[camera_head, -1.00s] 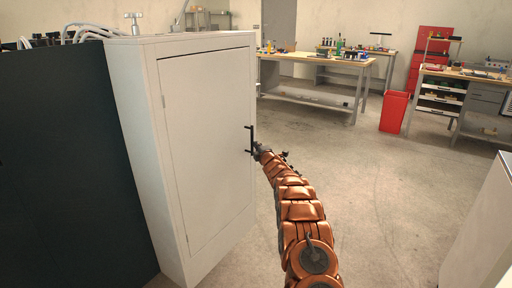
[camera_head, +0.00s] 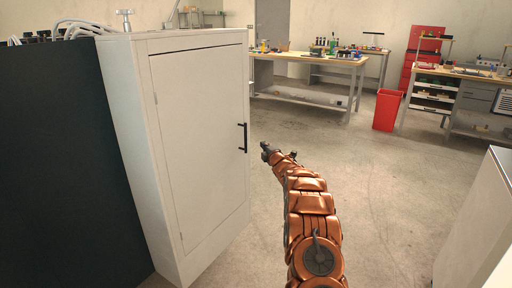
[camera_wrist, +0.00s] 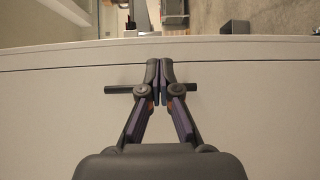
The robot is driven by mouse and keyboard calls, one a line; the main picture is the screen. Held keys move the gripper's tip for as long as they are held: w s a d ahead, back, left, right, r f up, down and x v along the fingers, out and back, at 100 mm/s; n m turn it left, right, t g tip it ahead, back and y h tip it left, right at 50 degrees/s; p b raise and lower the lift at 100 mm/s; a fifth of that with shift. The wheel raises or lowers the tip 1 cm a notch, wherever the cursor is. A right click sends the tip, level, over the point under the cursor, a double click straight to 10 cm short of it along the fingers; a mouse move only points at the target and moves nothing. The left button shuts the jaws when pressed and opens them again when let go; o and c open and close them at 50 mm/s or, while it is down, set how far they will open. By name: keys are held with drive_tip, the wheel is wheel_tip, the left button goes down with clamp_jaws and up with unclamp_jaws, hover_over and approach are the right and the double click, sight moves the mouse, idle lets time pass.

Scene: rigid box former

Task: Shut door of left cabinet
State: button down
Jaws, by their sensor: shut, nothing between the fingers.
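The left cabinet (camera_head: 124,150) is tall and white. Its door (camera_head: 200,150) faces me and looks flush with the front frame, with only a thin seam around it. A black bar handle (camera_head: 244,138) is upright near the door's right edge. My gripper (camera_head: 264,148) is to the right of the handle and apart from it in the head view. In the wrist view my gripper (camera_wrist: 160,74) is shut and empty, in front of the handle (camera_wrist: 118,89), whose middle is hidden by the fingers. The door's seam also shows in the wrist view.
A dark panel (camera_head: 65,170) stands left of the cabinet. Workbenches (camera_head: 310,59) with tools and a red bin (camera_head: 387,110) stand at the back. A white unit (camera_head: 475,225) is at the right edge. The floor (camera_head: 370,190) between is clear.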

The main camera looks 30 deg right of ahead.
drive_tip(key=s+d, duration=0.2)
drive_tip(key=s, duration=0.4)
drive_tip(key=shift+s+d, duration=0.3)
drive_tip(key=shift+s, duration=0.05)
drive_tip(key=shift+r, duration=0.1)
